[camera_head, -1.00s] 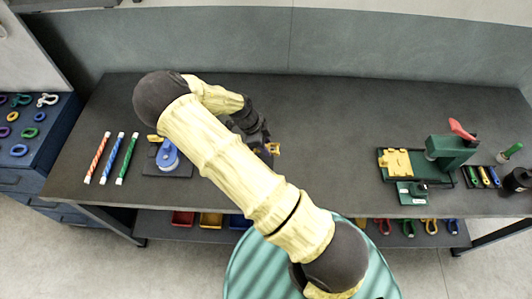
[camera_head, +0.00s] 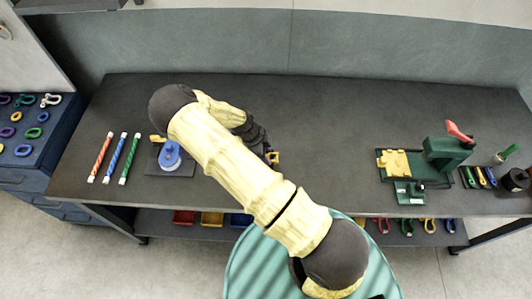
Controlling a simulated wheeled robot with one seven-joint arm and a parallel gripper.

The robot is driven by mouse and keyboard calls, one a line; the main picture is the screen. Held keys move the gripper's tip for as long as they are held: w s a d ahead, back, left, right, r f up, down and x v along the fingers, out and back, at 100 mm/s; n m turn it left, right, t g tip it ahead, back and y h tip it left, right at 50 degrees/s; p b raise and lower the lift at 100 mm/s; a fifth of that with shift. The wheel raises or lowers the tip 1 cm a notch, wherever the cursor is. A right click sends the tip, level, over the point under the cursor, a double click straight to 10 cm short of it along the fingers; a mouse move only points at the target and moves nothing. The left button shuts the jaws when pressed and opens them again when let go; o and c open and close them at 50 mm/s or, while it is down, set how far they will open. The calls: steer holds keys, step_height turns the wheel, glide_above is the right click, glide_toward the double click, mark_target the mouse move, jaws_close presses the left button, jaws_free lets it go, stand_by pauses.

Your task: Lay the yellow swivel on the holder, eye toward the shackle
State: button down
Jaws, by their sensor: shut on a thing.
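My gripper (camera_head: 267,155) is over the middle of the bench, mostly hidden behind my own arm. It is shut on a small yellow piece, the yellow swivel (camera_head: 274,157), which peeks out at the gripper's right side. Its eye and its turn are too small to make out. At the right, a yellow block (camera_head: 394,162) sits on a green base plate (camera_head: 405,177) and looks like the holder. The gripper is well to the left of it. I cannot make out a shackle at the holder.
A green press with a red handle (camera_head: 458,132) stands right of the yellow block. A blue round piece (camera_head: 170,155) stands on a dark plate at the left, near striped rods (camera_head: 115,158). The bench (camera_head: 330,130) between the gripper and the green base is clear.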

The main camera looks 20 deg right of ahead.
steer(key=shift+f, duration=0.1)
steer(key=c, duration=0.9)
jaws_free()
steer(key=b+v, duration=0.4)
steer(key=v, duration=0.8)
